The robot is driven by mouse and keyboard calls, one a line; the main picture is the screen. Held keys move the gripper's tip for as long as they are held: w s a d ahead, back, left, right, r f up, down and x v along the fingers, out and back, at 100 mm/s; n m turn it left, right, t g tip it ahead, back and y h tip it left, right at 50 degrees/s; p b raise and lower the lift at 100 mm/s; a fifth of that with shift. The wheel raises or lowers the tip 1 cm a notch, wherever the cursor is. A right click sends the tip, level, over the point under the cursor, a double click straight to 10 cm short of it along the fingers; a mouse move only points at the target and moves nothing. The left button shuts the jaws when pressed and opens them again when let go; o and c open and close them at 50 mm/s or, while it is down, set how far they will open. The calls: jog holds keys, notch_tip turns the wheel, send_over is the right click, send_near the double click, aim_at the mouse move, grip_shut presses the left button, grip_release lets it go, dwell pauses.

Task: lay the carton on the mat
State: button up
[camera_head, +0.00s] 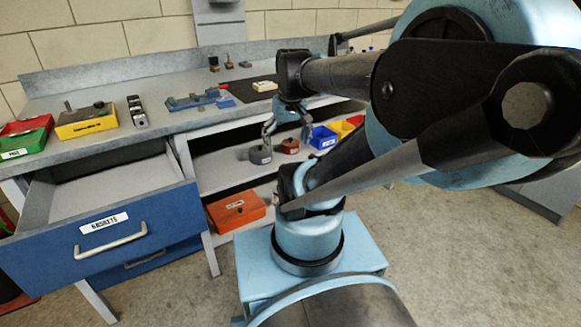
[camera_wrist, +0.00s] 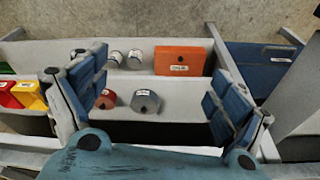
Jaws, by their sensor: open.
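A small cream box, which looks like the carton (camera_head: 264,86), lies low and flat on the dark mat (camera_head: 240,93) on the bench top in the head view. Part of the mat's right side is hidden behind my arm. My gripper (camera_head: 286,138) hangs in front of the bench edge, below and to the right of the carton, apart from it. In the wrist view my gripper (camera_wrist: 152,85) has its two fingers wide apart with nothing held between them. I cannot make out the carton or mat in the wrist view.
Grey and red round weights (camera_head: 260,155) stand on the shelf under the bench, behind my gripper. An orange box (camera_head: 236,209) is lower. A blue drawer (camera_head: 110,235) stands open at left. A blue vise-like tool (camera_head: 198,99) and a yellow bin (camera_head: 87,121) are on the bench.

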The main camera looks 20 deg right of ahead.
jog(key=s+f, duration=0.5)
jog(key=f, duration=0.1)
jog(key=shift+s+m, duration=0.3)
jog(key=shift+s, duration=0.05)
